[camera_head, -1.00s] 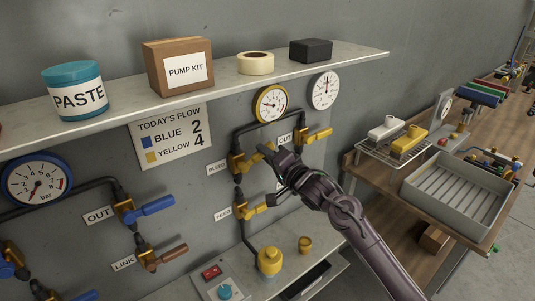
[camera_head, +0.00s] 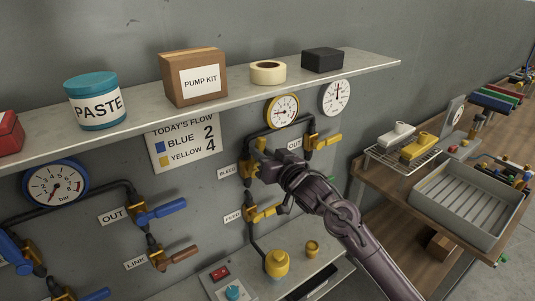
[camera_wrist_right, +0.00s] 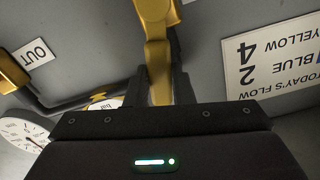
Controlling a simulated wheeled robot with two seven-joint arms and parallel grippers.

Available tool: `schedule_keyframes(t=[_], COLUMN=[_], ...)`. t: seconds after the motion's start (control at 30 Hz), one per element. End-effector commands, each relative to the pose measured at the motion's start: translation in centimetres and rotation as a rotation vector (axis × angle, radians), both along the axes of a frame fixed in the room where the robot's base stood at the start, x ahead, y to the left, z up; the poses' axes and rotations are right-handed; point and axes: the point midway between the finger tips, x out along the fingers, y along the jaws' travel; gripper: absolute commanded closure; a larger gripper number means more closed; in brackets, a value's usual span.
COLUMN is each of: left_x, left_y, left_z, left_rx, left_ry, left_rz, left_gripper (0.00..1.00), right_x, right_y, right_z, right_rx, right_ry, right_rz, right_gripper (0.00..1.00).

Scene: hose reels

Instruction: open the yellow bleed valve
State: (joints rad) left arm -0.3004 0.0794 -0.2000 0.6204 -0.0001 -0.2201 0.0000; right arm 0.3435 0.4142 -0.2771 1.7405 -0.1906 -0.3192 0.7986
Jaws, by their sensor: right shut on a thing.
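The yellow bleed valve (camera_head: 247,168) is on the wall pipe beside the BLEED label (camera_head: 226,171), under the yellow-rimmed gauge (camera_head: 282,111). My right gripper (camera_head: 265,163) is at this valve and hides most of its handle in the head view. In the right wrist view the yellow handle (camera_wrist_right: 158,75) runs between the two dark fingers of my right gripper (camera_wrist_right: 160,88), which are shut on it. My left gripper is not in view.
The yellow OUT valve (camera_head: 322,142) is close above right and the yellow FEED valve (camera_head: 260,213) is below. A shelf (camera_head: 225,101) with boxes and a jar overhangs the pipes. A workbench with a grey tray (camera_head: 468,205) stands at the right.

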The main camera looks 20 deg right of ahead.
Motion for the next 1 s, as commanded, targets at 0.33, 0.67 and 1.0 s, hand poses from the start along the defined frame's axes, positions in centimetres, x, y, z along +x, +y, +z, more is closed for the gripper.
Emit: schedule_keyframes(t=[0.33,0.67,1.0], left_x=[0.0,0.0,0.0], left_y=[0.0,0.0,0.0], left_z=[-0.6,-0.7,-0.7], left_rx=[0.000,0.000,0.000], left_ry=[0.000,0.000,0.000], left_rz=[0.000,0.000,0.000], left_gripper=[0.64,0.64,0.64], right_x=[-0.5,-0.7,-0.7], right_y=[1.4,1.9,1.9], right_z=[-0.1,-0.2,-0.2], right_rx=[-0.194,-0.255,-0.259], right_ry=[-0.065,-0.086,-0.086], right_rz=[0.004,0.004,0.006], right_gripper=[1.00,1.00,1.00])
